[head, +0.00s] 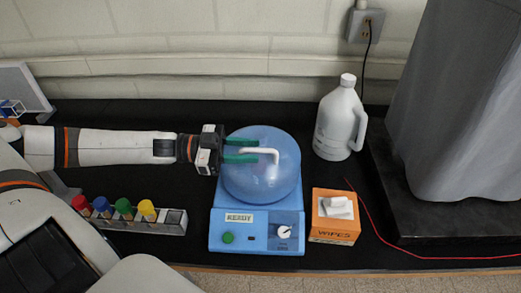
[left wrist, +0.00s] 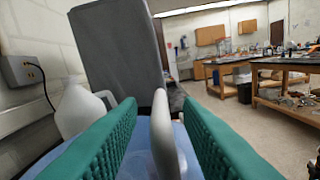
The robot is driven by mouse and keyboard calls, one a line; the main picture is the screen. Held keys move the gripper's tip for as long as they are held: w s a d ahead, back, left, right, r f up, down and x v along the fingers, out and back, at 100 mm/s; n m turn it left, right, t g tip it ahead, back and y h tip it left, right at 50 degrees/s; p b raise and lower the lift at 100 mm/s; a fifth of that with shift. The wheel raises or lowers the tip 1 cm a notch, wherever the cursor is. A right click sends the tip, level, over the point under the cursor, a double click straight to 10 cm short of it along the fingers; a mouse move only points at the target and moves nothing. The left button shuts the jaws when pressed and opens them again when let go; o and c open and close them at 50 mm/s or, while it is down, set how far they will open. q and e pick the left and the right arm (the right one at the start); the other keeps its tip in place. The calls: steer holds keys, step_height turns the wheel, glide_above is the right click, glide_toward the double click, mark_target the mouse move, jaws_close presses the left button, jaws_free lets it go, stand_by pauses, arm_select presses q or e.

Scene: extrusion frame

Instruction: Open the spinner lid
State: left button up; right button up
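The spinner (head: 256,229) is a blue box marked READY, with a green button and a white knob on its front. Its domed translucent blue lid (head: 263,184) is on top and looks closed. A white bar handle (head: 268,151) stands on the lid. My left gripper (head: 257,150) comes in from the left with its green fingers on either side of the handle. In the left wrist view the handle (left wrist: 162,135) stands between the two fingers, with a gap on each side. The left gripper is open. My right gripper is not in view.
A white jug (head: 336,128) stands right of the spinner, near the wall. An orange wipes box (head: 334,222) is close to the spinner's right side. A rack (head: 160,221) of tubes with coloured caps lies at left. A red wire (head: 390,246) runs along the black bench at right.

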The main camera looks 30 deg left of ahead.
mark_target(260, 152)
arm_select(q)
steer(key=shift+r+x, duration=0.2)
steer(key=shift+x, duration=0.8)
steer(key=shift+w+d+p, duration=0.15)
steer(key=shift+d+p, duration=0.15)
steer(key=shift+w+d, duration=0.1)
steer(key=shift+d, duration=0.1)
steer(key=shift+f, duration=0.15)
jaws_close()
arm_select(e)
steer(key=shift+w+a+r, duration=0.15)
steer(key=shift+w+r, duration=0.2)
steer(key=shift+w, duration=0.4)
